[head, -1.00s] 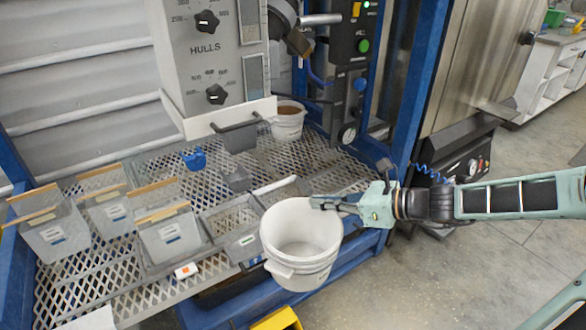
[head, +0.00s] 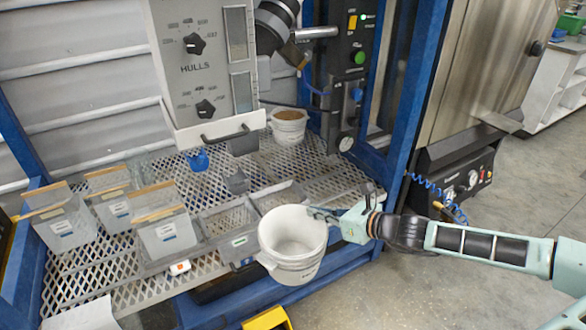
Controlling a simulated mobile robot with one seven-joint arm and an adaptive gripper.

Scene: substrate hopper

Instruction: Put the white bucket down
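The white bucket (head: 293,247) is upright and looks empty, in the middle of the head view. It is in front of the mesh shelf's near edge and seems to hang in the air. My gripper (head: 325,215) comes from the right and is shut on the bucket's right rim; the finger inside the rim is only partly visible.
The mesh shelf (head: 115,290) carries clear bins (head: 165,237), grey trays (head: 225,217) and a second white bucket (head: 289,125) with brown contents at the back. The HULLS hopper panel (head: 205,70) overhangs it. A yellow step (head: 268,320) is below. Concrete floor (head: 430,300) lies open at right.

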